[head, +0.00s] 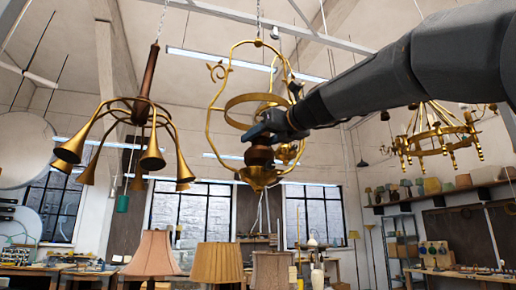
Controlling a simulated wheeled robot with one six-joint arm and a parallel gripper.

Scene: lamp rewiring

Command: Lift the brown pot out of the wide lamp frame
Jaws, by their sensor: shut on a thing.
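The wide lamp frame (209,115) is a gold, curvy open frame hanging by a chain near the middle of the head view. It has a gold ring inside it and a gold cup (258,178) at its bottom. The brown pot (259,156) is inside the lower part of the frame, just above the cup. I cannot tell whether it touches the cup. My gripper (262,133) reaches in from the right and is shut on the top of the pot. My gripper and arm hide the pot's upper part and part of the frame's right side.
A brown and brass lamp (148,110) with several downward horns hangs to the left. A brass chandelier (437,137) hangs to the right. Lampshades (217,263) stand below in front. Workbenches (60,275) line the back. Air between the hanging lamps is mostly free.

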